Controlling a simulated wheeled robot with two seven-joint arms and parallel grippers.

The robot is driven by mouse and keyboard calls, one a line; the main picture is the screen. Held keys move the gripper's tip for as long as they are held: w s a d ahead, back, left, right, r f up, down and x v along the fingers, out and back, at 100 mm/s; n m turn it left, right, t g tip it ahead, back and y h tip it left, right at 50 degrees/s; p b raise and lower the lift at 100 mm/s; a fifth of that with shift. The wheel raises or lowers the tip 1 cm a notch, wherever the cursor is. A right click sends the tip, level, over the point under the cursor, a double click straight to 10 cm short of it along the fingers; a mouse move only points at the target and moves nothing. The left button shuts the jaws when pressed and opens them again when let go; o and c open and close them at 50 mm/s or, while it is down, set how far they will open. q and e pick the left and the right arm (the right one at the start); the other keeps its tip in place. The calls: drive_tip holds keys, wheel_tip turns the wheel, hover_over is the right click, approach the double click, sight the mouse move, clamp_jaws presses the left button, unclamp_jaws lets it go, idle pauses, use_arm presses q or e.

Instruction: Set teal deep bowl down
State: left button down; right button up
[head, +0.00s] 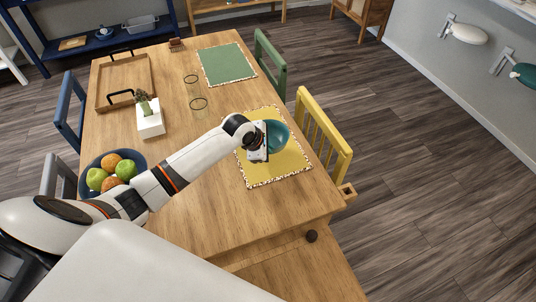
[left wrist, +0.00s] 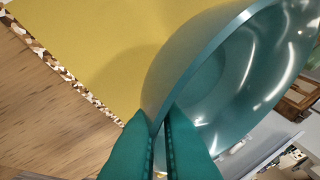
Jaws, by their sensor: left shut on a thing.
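The teal deep bowl (head: 277,136) is at the yellow placemat (head: 262,174) on the wooden table. My left gripper (head: 263,150) is at the bowl's near left side in the head view. In the left wrist view, the teal fingers of my left gripper (left wrist: 160,135) are shut on the rim of the bowl (left wrist: 205,80). The yellow mat (left wrist: 100,40) lies beneath it, with a soft shadow beside the bowl. I cannot tell whether the bowl's base touches the mat. My right gripper is not in view.
A yellow chair (head: 322,135) stands at the right edge. The table's near right area is clear.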

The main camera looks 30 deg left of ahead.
use_arm(q)
wheel_tip(320, 180, down, 4)
drive_tip(key=shift+w+f, duration=0.1)
drive_tip(key=c, duration=1.6)
unclamp_jaws()
drive_tip(key=v, duration=1.2)
drive_tip(key=shift+p, duration=0.35)
